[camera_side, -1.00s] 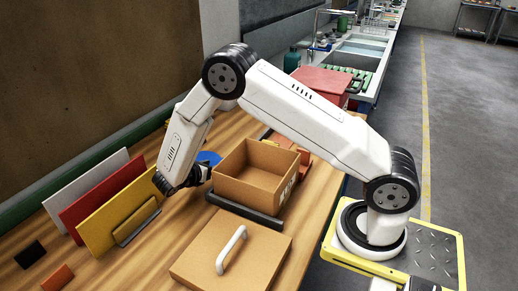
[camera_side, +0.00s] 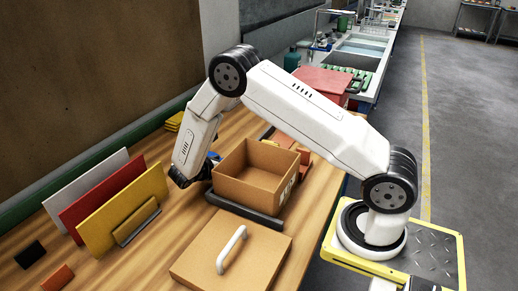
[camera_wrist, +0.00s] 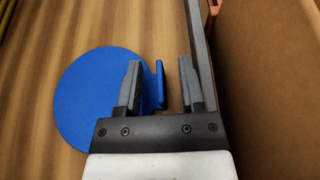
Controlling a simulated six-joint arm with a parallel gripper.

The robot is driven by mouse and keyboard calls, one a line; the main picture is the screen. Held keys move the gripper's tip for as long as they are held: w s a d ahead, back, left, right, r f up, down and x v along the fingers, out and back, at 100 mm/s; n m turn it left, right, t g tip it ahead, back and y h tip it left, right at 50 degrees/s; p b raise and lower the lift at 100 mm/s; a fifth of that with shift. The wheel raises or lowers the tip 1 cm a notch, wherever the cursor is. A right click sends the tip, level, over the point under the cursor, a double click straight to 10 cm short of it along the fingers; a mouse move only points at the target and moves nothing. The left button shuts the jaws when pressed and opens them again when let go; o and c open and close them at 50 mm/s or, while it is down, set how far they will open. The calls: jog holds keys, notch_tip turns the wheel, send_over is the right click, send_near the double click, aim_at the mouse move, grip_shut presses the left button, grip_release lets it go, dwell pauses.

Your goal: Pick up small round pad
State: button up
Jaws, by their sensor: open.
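The small round pad (camera_wrist: 80,95) is a flat blue disc on the wooden table, left of centre in the wrist view. A blue upright tab (camera_wrist: 159,85) stands at its right side. My gripper (camera_wrist: 160,64) is open, with its left finger over the pad's right part and the tab showing between the two fingers. I cannot tell whether a finger touches the tab. In the side view my gripper (camera_side: 206,172) is low beside the cardboard box, and only a sliver of the blue pad (camera_side: 215,156) shows behind it.
The open cardboard box (camera_side: 255,180) in a dark tray (camera_side: 243,211) stands close right of my gripper. A lid with a white handle (camera_side: 205,262) lies in front. Upright white, red and yellow panels (camera_side: 125,213) stand at left. A yellow stack (camera_side: 174,121) lies behind.

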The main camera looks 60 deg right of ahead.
grip_shut()
dwell(0.5)
jog(key=shift+r, duration=5)
